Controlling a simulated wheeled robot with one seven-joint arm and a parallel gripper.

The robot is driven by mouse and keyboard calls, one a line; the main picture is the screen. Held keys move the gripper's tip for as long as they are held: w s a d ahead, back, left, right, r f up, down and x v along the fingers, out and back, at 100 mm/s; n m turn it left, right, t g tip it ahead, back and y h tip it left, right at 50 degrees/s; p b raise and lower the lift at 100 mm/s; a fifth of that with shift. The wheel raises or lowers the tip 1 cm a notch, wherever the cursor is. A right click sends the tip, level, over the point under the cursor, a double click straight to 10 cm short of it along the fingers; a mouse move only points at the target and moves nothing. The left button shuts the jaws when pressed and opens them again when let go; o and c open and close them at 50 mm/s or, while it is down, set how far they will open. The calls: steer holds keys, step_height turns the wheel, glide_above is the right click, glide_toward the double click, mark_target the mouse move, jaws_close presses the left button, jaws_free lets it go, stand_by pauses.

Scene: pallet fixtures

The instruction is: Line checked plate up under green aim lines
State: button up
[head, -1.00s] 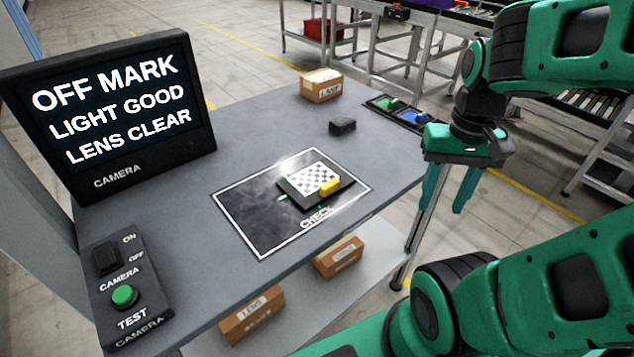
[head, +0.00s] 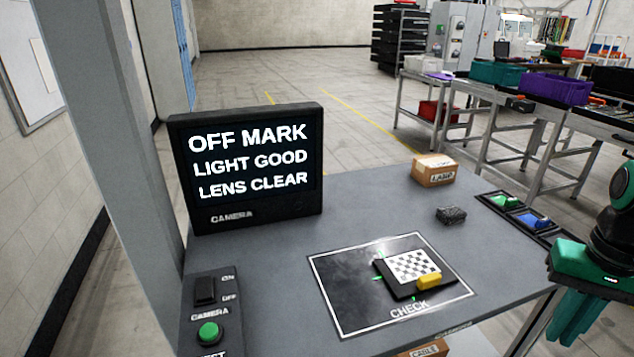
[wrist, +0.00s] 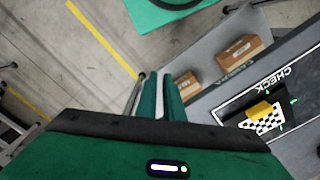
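The checked plate, a black plate with a black-and-white checkerboard (head: 408,264) and a yellow block (head: 429,281) at its front right, lies on the dark CHECK area (head: 345,293), right of that area's middle. Short green aim lines (head: 377,278) show at its left and front edges; the plate also shows in the wrist view (wrist: 264,125). The screen (head: 250,165) reads OFF MARK, LIGHT GOOD, LENS CLEAR. My gripper (head: 568,335) is at the right, beyond the table edge and away from the plate. Its fingers (wrist: 161,80) are a little apart with nothing between them.
A control box with a switch (head: 205,290) and green button (head: 208,333) stands front left. A cardboard box (head: 433,170), a dark block (head: 451,215) and a tray with green and blue pieces (head: 518,213) lie at the back right. Cartons (wrist: 240,48) sit below the tabletop.

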mark_target(437, 268)
steer(key=shift+s+r, duration=0.15)
steer(key=shift+s, duration=0.1)
jaws_close()
steer(key=w+a+r+m+y, duration=0.1)
steer(key=w+r+m, duration=0.25)
steer(key=w, duration=0.85)
steer(key=w+a+r+m+y, duration=0.1)
steer(key=w+r+m, duration=0.3)
steer(key=w, duration=0.7)
steer(key=shift+m+g, duration=0.3)
steer(key=shift+m, duration=0.25)
steer(key=x, duration=1)
steer(key=shift+w+f, duration=0.15)
steer(key=shift+f, duration=0.2)
steer(key=a, duration=0.2)
steer(key=shift+s+a+f, duration=0.2)
steer(key=shift+s+a, duration=0.3)
steer(key=shift+a, duration=0.45)
steer(key=shift+a+y, duration=0.1)
steer(key=shift+y, duration=0.2)
steer(key=a, duration=0.2)
steer(key=s+a, duration=0.1)
steer(key=a, duration=0.1)
steer(key=shift+s, duration=0.1)
